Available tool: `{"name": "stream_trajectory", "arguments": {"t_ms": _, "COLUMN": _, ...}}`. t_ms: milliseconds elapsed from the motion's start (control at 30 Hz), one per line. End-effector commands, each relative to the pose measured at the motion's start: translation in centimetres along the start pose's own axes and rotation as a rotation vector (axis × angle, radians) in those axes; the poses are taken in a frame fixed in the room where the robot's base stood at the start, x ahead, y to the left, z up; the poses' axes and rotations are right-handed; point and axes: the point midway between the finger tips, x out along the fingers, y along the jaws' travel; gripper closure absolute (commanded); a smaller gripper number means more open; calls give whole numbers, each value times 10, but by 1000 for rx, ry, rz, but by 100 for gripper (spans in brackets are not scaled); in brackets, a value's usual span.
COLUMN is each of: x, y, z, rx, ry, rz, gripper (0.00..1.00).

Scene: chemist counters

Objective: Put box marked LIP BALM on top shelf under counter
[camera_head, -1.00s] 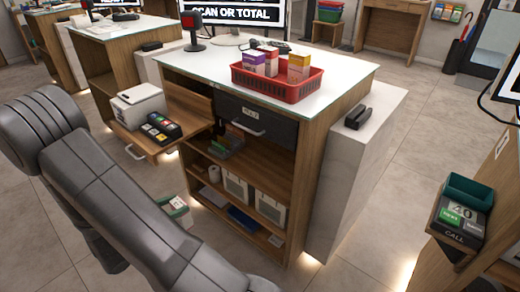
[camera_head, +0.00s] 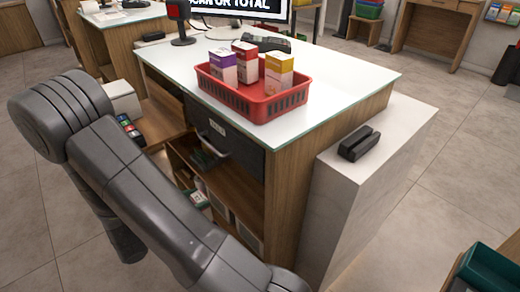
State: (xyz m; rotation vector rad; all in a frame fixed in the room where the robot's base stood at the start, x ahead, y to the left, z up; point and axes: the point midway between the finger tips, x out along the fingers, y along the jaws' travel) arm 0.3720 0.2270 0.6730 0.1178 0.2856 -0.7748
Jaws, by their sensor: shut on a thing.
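The counter (camera_head: 350,80) has a pale top and wooden sides. Under it, below a dark drawer (camera_head: 231,147), is an open bay with a top shelf (camera_head: 235,186); a small dark-green tray (camera_head: 204,158) sits towards its left end. My grey arm crosses the left and bottom of the picture and hides much of the lower bay. My gripper is not in view, being behind the arm or outside the picture. A small white and green thing (camera_head: 196,198) shows just past the arm; I cannot tell what it is or what bears it. No LIP BALM lettering is legible.
A white side block (camera_head: 365,190) carries a black device (camera_head: 359,143). A pull-out board (camera_head: 160,120) juts out at left.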

Motion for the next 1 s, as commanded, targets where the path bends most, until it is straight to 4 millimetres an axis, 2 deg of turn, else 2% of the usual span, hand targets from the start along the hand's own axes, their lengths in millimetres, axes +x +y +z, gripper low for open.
{"name": "stream_trajectory", "arguments": {"t_ms": 167, "x": 9, "y": 0, "z": 2, "rx": 1, "ry": -1, "rz": -4, "gripper": 94}}
{"name": "stream_trajectory", "arguments": {"t_ms": 700, "x": 108, "y": -1, "z": 32, "rx": 3, "ry": 0, "rz": -5, "gripper": 94}}
{"name": "stream_trajectory", "arguments": {"t_ms": 833, "x": 127, "y": -1, "z": 38, "rx": 2, "ry": 0, "rz": -4, "gripper": 94}}
{"name": "stream_trajectory", "arguments": {"t_ms": 1000, "x": 139, "y": 0, "z": 42, "rx": 1, "ry": 0, "rz": -2, "gripper": 94}}
